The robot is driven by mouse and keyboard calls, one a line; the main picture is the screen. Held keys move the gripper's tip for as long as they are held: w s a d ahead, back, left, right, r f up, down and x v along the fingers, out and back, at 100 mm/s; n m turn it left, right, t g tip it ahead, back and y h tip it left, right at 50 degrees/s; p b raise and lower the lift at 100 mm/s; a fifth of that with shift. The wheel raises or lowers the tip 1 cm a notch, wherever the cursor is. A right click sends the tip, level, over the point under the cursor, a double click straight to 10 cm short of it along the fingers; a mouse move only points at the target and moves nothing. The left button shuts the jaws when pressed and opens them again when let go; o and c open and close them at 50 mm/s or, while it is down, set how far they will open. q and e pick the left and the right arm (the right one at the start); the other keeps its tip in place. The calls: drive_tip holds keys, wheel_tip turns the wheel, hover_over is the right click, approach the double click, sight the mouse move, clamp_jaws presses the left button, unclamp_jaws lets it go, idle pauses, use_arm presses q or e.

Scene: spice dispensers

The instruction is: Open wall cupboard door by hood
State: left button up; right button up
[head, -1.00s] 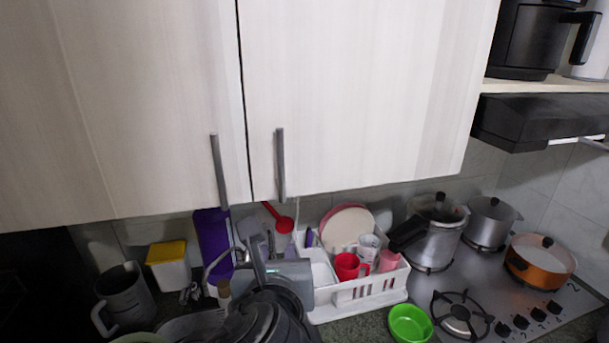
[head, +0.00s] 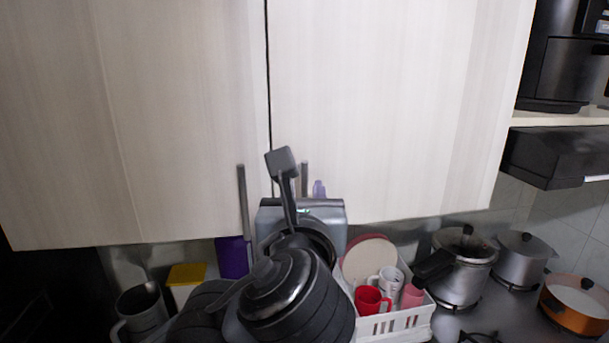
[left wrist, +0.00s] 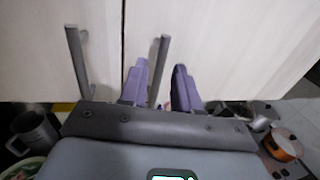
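The wall cupboard door by the hood (head: 390,100) is pale wood and shut, with a grey vertical bar handle (head: 304,178) near its lower left edge. The hood (head: 555,155) is black, to its right. My left gripper (head: 311,190) is raised in front of this handle; my own wrist hides much of it in the head view. In the left wrist view its two purple fingers (left wrist: 160,68) are open, and the handle (left wrist: 161,52) appears between them. I cannot tell whether they touch it. My right gripper is not in view.
The left cupboard door (head: 130,120) is shut, its own bar handle (head: 244,205) close by on the left. Below are a white dish rack (head: 405,322) with cups and plates, a steel pot (head: 465,270) and an orange pan (head: 572,305). A black appliance (head: 565,70) sits on the shelf.

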sight(305, 185)
use_arm(q)
drive_tip(key=shift+w+p, duration=0.55)
drive_tip(key=shift+w, duration=1.5)
drive_tip(key=shift+d, duration=0.1)
clamp_jaws()
